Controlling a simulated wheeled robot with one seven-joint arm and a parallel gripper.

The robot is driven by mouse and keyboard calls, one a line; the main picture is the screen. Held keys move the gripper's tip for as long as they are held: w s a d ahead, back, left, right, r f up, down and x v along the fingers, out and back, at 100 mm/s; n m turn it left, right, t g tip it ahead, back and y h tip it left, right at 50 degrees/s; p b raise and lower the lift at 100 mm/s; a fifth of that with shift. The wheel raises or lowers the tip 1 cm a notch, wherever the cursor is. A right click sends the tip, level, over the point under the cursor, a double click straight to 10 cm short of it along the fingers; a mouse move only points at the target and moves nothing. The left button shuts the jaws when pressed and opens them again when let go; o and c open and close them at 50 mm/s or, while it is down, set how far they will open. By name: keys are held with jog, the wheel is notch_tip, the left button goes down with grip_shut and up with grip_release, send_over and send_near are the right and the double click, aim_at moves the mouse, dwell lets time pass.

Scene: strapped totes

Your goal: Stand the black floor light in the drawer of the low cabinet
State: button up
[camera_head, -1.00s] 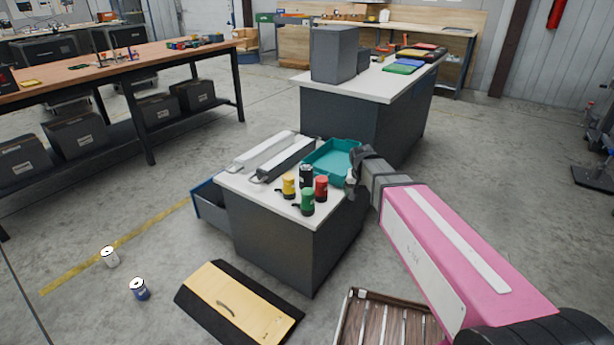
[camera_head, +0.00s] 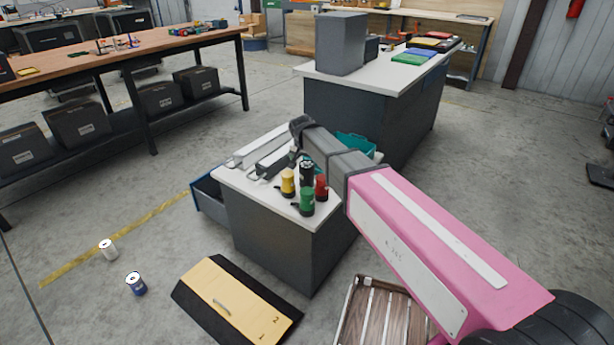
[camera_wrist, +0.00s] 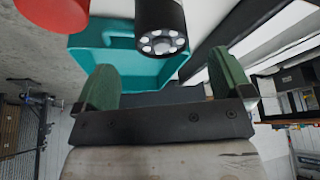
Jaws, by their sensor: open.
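The black floor light (camera_head: 306,173) stands on the low cabinet (camera_head: 285,240), among a yellow light (camera_head: 288,184), a green light (camera_head: 307,202) and a red light (camera_head: 321,188). In the wrist view the black light (camera_wrist: 161,28) shows its ring of small lamps, in line with the gap between my fingers. My gripper (camera_wrist: 165,82) is open and empty, with two green fingers apart. In the head view my gripper's fingers are mostly hidden by my own wrist, behind the black light. The cabinet's blue drawer (camera_head: 208,208) is pulled open at its left side; its inside is dark.

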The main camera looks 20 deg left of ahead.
aim_at(307, 163)
jog(key=x, duration=0.7)
jog(key=shift+w+a+f, duration=0.1)
jog(key=shift+w+f, duration=0.15)
jog(key=shift+c, duration=0.3)
jog(key=shift+r, duration=0.1)
jog(key=c, duration=1.4)
